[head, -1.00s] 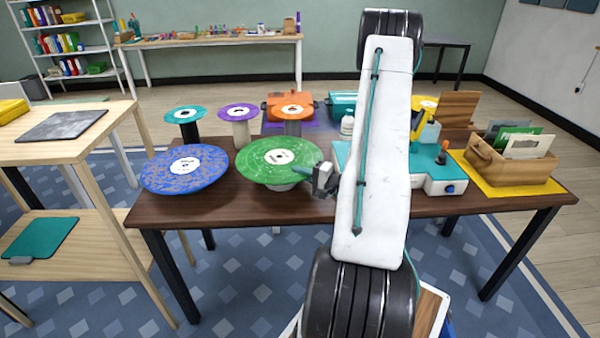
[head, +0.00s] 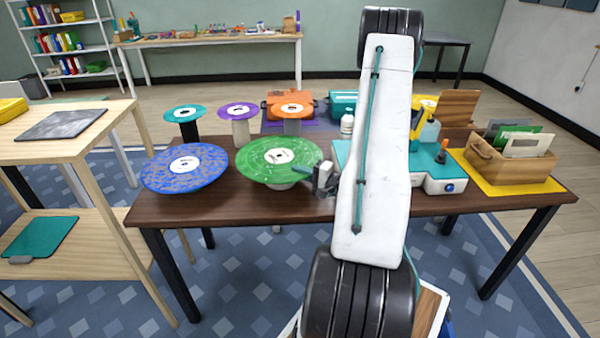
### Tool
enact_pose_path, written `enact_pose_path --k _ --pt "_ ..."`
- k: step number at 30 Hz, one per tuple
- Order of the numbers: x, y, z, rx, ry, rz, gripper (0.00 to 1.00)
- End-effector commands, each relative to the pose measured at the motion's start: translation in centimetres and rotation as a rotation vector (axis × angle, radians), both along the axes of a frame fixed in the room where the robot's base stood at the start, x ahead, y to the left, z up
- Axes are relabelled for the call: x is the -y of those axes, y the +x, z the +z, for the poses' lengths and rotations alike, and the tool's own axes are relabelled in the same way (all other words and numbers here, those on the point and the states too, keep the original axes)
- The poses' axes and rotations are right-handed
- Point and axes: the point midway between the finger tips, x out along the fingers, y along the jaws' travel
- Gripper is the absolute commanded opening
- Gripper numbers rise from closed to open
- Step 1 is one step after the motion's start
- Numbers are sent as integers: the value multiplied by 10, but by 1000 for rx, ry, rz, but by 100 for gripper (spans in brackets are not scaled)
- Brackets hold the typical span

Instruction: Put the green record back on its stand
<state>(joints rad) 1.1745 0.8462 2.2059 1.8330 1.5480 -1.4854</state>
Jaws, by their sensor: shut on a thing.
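The green record (head: 262,166), with a white label, is in the middle left of the head view, roughly level above the dark table. My gripper (head: 318,177) is at its right edge and is shut on that rim. A pale stand (head: 281,187) shows just under the record. Most of the stand is hidden by the record, so I cannot tell whether the two touch.
Small teal (head: 186,113), purple (head: 238,111) and orange (head: 292,110) discs on stands are behind. A teal device (head: 438,178) and a wooden crate (head: 510,172) stand to the right. The table's (head: 235,208) front strip is bare.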

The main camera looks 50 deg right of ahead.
Motion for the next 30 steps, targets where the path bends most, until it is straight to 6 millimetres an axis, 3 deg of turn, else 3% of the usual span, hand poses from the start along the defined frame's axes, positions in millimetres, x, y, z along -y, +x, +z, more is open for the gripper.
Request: enact_pose_path --k 30 --pt "0 0 -9 0 0 0 0"
